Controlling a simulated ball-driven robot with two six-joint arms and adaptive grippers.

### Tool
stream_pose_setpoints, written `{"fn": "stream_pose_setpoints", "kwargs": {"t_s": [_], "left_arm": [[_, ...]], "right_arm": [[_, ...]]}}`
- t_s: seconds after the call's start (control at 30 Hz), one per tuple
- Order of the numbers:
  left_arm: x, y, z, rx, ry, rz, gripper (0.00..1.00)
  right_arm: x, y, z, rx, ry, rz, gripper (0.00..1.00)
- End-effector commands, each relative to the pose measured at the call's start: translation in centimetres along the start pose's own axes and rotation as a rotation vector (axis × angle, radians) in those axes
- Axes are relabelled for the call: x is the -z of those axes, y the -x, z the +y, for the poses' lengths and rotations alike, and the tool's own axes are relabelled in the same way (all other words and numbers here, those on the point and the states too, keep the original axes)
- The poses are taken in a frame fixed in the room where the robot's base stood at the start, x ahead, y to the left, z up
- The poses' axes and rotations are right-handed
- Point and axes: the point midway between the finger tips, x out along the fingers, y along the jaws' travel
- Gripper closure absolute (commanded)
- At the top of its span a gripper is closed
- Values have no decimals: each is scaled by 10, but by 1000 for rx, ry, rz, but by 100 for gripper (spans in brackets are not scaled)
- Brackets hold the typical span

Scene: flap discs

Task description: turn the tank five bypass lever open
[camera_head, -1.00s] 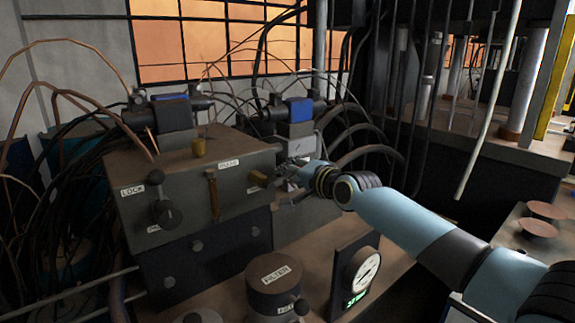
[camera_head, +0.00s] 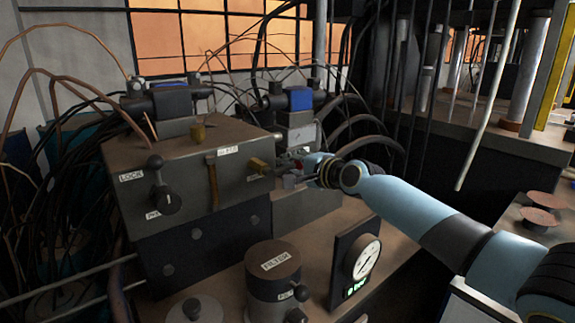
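My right gripper (camera_head: 289,174) is at the right end of a grey valve block (camera_head: 190,160), close to a brass knob (camera_head: 261,166) on its front. I cannot tell whether it touches anything, and its fingers are too small and dark to read. A black lever (camera_head: 156,178) with a round knob stands near upright on the block's left front, by a LOCK label. A brass handle (camera_head: 212,182) hangs vertical in the middle of the front. No label legible here names the tank five bypass lever. My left gripper is out of view.
A FILTER canister (camera_head: 273,282) and a dial gauge (camera_head: 358,262) with a green readout stand in front of the block. Black hoses and copper wires crowd the left and back. Round reddish discs (camera_head: 540,216) lie on the bench at right.

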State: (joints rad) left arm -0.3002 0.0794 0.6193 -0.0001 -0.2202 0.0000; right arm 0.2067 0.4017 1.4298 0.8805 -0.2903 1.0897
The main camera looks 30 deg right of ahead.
Motion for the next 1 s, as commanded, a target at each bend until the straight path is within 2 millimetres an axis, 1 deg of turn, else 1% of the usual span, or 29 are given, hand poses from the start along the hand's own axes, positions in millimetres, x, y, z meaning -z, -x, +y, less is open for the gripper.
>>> {"fn": "stream_pose_setpoints", "kwargs": {"t_s": [0.03, 0.13, 0.2, 0.5, 0.77, 0.83, 0.93, 1.0], "left_arm": [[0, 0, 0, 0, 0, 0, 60], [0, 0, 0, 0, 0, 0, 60], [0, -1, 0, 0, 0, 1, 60], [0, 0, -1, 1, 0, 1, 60], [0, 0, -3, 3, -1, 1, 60], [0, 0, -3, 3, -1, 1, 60], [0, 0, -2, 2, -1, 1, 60], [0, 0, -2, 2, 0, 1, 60]], "right_arm": [[1, 2, 15, -29, -11, -1, 100], [1, 2, 15, -29, -11, -1, 100], [1, 2, 15, -28, -11, -1, 89], [1, 2, 12, -22, -5, 1, 49], [0, 2, 9, -16, -3, 0, 49], [1, 4, 8, -15, -3, 0, 49], [1, 15, 9, -16, 1, 1, 49], [1, 28, 9, -17, 2, 0, 49]]}}
